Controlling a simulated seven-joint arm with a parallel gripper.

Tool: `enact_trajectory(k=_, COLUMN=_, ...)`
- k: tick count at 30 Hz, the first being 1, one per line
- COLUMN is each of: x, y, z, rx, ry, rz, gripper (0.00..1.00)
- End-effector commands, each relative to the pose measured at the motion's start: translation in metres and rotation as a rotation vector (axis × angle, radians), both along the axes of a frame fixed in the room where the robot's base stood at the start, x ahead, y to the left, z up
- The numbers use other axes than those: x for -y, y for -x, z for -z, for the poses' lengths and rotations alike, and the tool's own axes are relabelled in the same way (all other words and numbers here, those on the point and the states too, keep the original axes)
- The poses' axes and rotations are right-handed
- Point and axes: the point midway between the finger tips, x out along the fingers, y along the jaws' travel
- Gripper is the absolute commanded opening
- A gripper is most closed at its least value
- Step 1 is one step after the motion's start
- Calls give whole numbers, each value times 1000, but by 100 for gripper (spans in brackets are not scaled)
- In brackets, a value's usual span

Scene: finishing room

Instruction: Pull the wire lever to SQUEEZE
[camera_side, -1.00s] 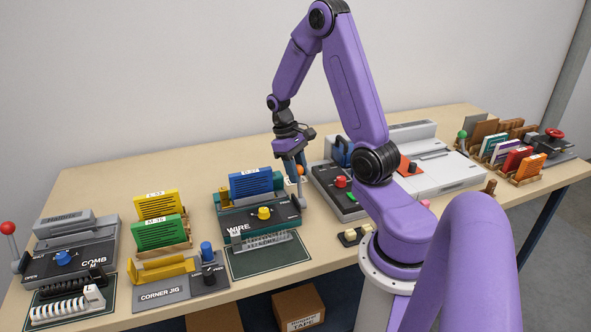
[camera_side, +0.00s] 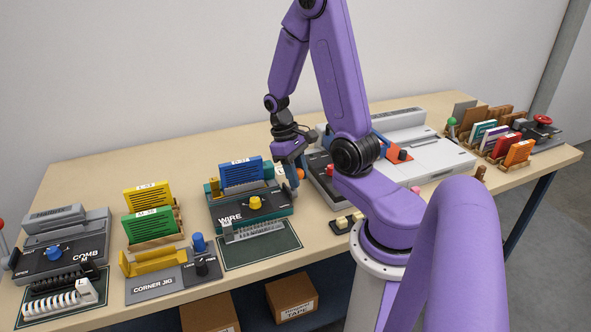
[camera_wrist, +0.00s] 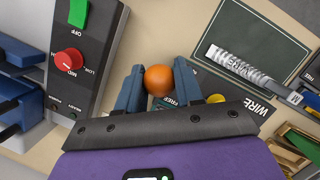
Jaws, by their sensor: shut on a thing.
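The wire lever ends in an orange ball knob (camera_side: 300,174), at the right end of the teal and black WIRE machine (camera_side: 229,219). In the wrist view the orange knob (camera_wrist: 158,80) sits between my two blue fingers. My gripper (camera_wrist: 158,76) is shut on it. In the side view my gripper (camera_side: 297,178) is at the machine's right side, partly covering the lever. The lever's stem is hidden. A label reading FREE shows just below the knob in the wrist view. The SQUEEZE mark cannot be made out. A blue sheet stack (camera_side: 241,172) stands upright in the machine.
A grey machine with a red knob (camera_wrist: 68,62) stands close on the other side of my gripper. The corner jig (camera_side: 172,279) is to the left.

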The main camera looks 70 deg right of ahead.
Motion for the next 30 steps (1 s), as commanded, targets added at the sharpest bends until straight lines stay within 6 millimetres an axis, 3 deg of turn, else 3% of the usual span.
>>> enact_trajectory(k=16, x=-6, y=3, z=2, rx=-8, ry=-7, rz=-4, gripper=0)
enact_trajectory(k=17, x=-6, y=3, z=2, rx=-8, ry=-7, rz=-4, gripper=39)
enact_trajectory(k=19, x=-6, y=3, z=2, rx=-7, ry=-6, rz=-4, gripper=60)
enact_trajectory(k=30, x=-3, y=1, z=-1, rx=-1, ry=-1, rz=-1, gripper=60)
